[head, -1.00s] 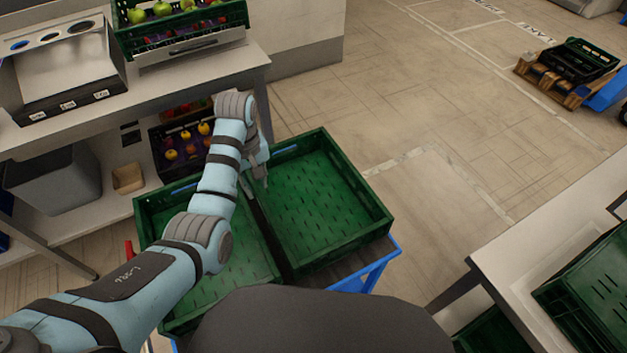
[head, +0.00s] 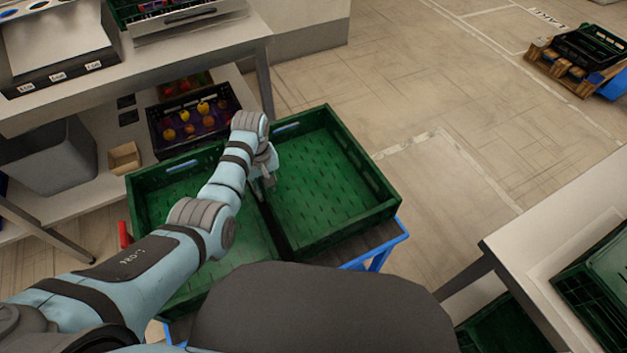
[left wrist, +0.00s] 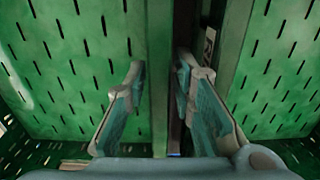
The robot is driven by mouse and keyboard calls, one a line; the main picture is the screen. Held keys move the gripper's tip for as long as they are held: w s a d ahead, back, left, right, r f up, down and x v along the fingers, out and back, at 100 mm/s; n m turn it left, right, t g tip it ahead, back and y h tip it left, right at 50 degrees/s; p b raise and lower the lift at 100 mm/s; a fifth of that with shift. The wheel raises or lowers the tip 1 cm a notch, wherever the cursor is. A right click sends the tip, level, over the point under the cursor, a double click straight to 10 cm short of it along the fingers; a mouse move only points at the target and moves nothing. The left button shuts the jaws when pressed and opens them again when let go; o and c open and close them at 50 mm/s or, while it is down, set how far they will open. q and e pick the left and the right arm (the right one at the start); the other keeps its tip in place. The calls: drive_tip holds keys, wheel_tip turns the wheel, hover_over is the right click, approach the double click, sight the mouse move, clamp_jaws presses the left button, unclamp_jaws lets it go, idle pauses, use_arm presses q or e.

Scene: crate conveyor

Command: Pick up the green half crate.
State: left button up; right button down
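Two shallow green half crates stand side by side, both empty: a left one (head: 245,240) partly hidden by my left arm, and a right one (head: 325,185). My left gripper (head: 265,183) points down over their adjoining walls. In the left wrist view the gripper (left wrist: 163,85) is open, its two fingers apart, with crate wall and a narrow dark gap between them. The left crate's slotted floor (left wrist: 80,60) and the right crate's (left wrist: 280,60) show on either side. I cannot tell whether the fingers touch a wall. My right gripper is out of view.
The crates stand on a blue-framed cart (head: 385,250). A shelf table (head: 200,55) with a fruit crate (head: 193,125) beneath stands at the upper left. A light table (head: 530,245) with green crates is at the right. Open floor (head: 450,90) lies beyond.

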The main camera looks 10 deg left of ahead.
use_arm(q)
drive_tip(key=shift+c, duration=0.2)
clamp_jaws()
drive_tip(key=shift+r, duration=0.15)
